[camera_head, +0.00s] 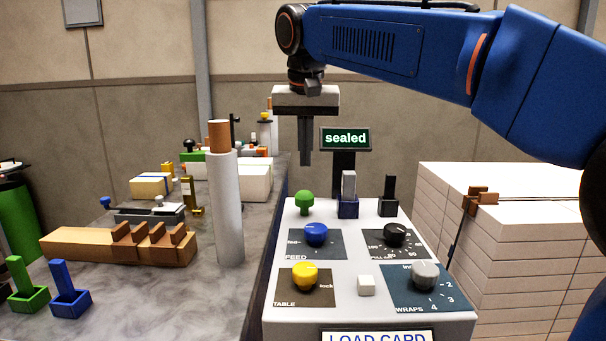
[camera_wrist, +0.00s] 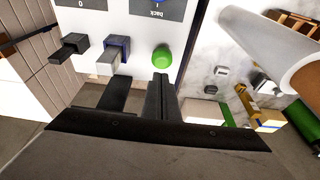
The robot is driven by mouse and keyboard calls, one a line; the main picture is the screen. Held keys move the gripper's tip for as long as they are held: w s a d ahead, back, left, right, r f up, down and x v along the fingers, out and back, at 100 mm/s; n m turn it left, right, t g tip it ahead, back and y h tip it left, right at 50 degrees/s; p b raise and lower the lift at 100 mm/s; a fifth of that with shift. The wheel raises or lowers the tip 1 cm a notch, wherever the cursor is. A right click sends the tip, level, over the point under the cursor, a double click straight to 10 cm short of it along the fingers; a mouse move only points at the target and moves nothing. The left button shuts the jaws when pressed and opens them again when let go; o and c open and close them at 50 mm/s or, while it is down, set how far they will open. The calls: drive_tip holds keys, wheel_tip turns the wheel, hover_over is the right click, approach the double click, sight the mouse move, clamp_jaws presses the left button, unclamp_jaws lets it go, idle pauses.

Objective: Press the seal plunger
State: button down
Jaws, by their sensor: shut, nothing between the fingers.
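A green mushroom-shaped plunger (camera_head: 304,200) stands upright at the back left of the white control panel (camera_head: 350,268). It also shows in the wrist view (camera_wrist: 162,56), just past my fingertips. My gripper (camera_head: 305,162) points straight down above the green plunger with its fingers together and nothing between them. A gap shows between the fingertips and the plunger. My gripper also shows in the wrist view (camera_wrist: 161,76). A small sign (camera_head: 345,138) behind the panel reads "sealed" in lit letters. No label marks the plunger.
A grey lever in a blue housing (camera_head: 348,207) and a black lever (camera_head: 388,207) stand right of the plunger. Several knobs cover the panel's front. A grey counter (camera_head: 120,290) on the left holds a tall white roll (camera_head: 225,210). A stack of white reams (camera_head: 520,240) stands on the right.

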drive_tip(key=shift+v, duration=2.5)
